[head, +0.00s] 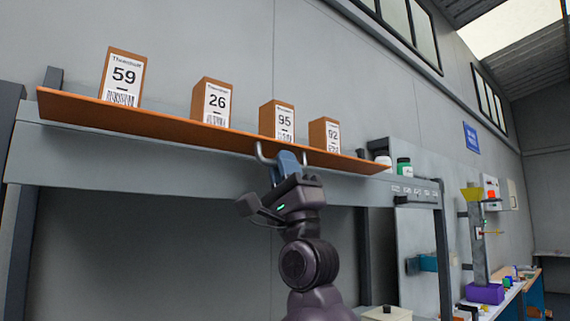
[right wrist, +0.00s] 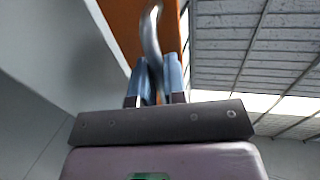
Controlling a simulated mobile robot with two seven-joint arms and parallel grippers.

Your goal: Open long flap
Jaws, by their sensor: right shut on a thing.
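A long orange flap (head: 190,131) runs across the top of the grey cabinet in the head view. I see its face from below, and it reaches out past the frame. A grey bar handle (head: 262,152) is fixed to it right of the middle. My right gripper (head: 289,161) reaches up from below with its blue fingers shut on the handle. In the right wrist view, the handle (right wrist: 151,38) passes between the fingers (right wrist: 158,78), with the orange flap (right wrist: 126,22) behind it. The flap's hinge is not clearly visible. My left gripper is in neither view.
Several numbered brown boxes, such as 59 (head: 123,77) and 26 (head: 211,101), show just above the flap's edge. Bottles (head: 404,166) stand at its right end. A grey post (head: 443,255) is right of my arm. Below the flap is open space.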

